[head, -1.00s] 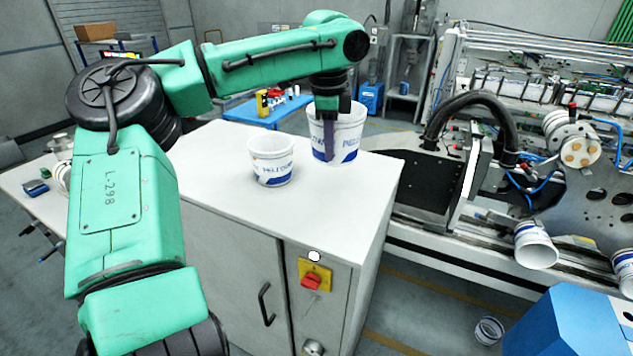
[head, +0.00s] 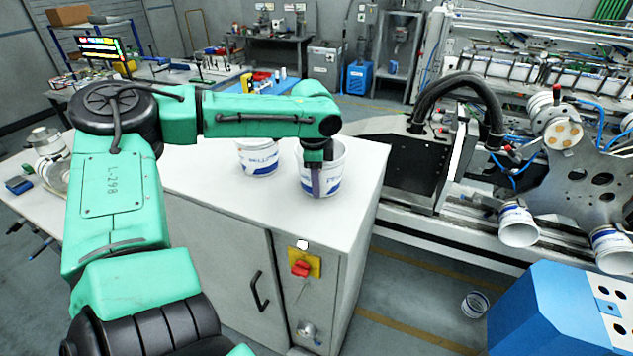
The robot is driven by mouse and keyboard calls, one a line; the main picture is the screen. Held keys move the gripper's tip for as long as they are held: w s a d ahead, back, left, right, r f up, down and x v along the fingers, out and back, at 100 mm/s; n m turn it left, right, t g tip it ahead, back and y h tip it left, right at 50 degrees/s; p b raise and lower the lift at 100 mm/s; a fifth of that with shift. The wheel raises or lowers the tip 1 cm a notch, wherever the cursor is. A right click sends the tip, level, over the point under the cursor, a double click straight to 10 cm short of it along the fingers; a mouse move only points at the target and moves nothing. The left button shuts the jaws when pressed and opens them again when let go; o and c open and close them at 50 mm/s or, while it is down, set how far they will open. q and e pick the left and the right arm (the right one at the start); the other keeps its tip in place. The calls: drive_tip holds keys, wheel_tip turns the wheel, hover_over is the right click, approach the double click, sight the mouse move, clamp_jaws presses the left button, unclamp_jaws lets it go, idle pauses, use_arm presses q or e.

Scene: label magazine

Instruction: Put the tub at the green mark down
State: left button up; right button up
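A white tub with blue print (head: 333,176) is upright at the front right of the white cabinet top. My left gripper (head: 317,181) points down at its near-left wall. One finger lies along the outside; the other finger is hidden, and the gripper looks shut on the wall. The tub's base appears at or just above the top; I cannot tell if it touches. A second similar tub (head: 258,160) stands upright to its left, apart from it and partly hidden behind my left forearm. No green mark shows on the cabinet top. My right gripper is out of view.
The cabinet top (head: 215,195) is clear at the front left. A machine with a black hose (head: 455,85) stands close on the right, with tubs (head: 518,226) lying on it. Another tub (head: 474,304) lies on the floor. A blue box (head: 560,312) is at lower right.

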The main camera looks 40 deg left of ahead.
use_arm(q)
drive_tip(key=shift+r, duration=0.15)
wheel_tip(320, 180, up, 12)
drive_tip(key=s+b, duration=0.1)
drive_tip(key=b, duration=0.1)
drive_tip(key=shift+s+d, duration=0.15)
drive_tip(key=shift+d, duration=0.05)
idle(0.3)
